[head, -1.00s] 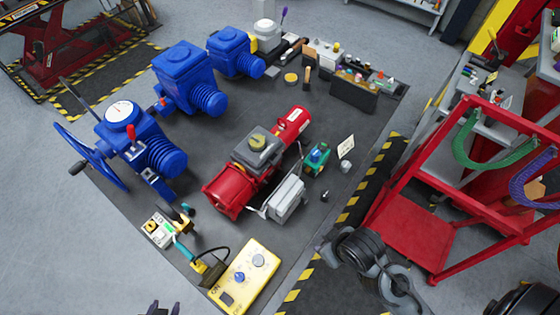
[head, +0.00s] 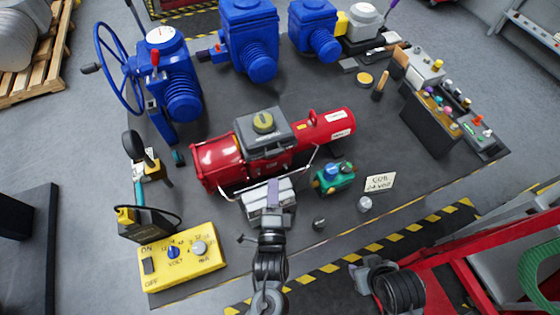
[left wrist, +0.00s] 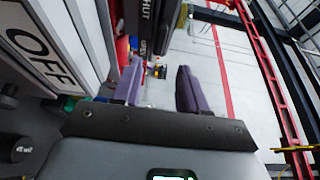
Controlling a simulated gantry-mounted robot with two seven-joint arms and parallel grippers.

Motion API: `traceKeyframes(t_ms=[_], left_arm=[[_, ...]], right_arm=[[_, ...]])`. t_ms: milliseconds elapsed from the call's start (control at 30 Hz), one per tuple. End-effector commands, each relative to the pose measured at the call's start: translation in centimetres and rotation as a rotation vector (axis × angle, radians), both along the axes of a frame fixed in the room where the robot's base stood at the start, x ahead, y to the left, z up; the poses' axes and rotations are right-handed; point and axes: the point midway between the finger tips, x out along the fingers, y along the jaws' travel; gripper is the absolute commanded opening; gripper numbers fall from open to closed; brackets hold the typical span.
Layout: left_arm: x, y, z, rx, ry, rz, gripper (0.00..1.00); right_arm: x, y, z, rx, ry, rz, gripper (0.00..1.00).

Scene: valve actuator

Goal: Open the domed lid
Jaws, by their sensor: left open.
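The red actuator (head: 215,163) lies across the middle of the dark mat in the head view. Its grey top housing (head: 263,141) carries a round olive-yellow dome (head: 263,121), which looks seated; I cannot tell for sure that this is the domed lid. A light grey box (head: 253,190) hangs on the actuator's near side. My left gripper (head: 273,190) is over this box, partly hiding it; contact cannot be told. In the left wrist view its purple fingers (left wrist: 158,85) are apart with nothing between them. Beside them are a panel marked OFF (left wrist: 30,42) and a dark part marked SHUT (left wrist: 146,25).
A yellow control box (head: 185,253) is at front left. Blue actuators (head: 180,85) stand behind. A small green device (head: 333,178) and a sign (head: 379,183) are to the right. A red cart frame (head: 470,265) is at lower right. A strip of mat right of the red actuator is clear.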

Motion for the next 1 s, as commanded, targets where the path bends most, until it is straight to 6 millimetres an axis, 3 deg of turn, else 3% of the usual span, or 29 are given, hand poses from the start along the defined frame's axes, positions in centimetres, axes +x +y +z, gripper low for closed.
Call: traceKeyframes(t_ms=[167, 700, 1000], left_arm=[[1.6, -0.1, 0.2, -0.001, -0.01, 0.0, 0.43], [9.5, -0.3, 0.1, -0.002, -0.007, -0.001, 0.43], [10.9, -0.4, 0.1, -0.003, -0.006, -0.002, 0.43]], right_arm=[[0.0, 0.3, -0.1, 0.01, -0.001, -0.005, 0.43], [0.1, -0.4, 0.2, -0.009, -0.005, 0.001, 0.43], [0.1, -0.3, 0.2, -0.008, -0.004, 0.0, 0.43]])
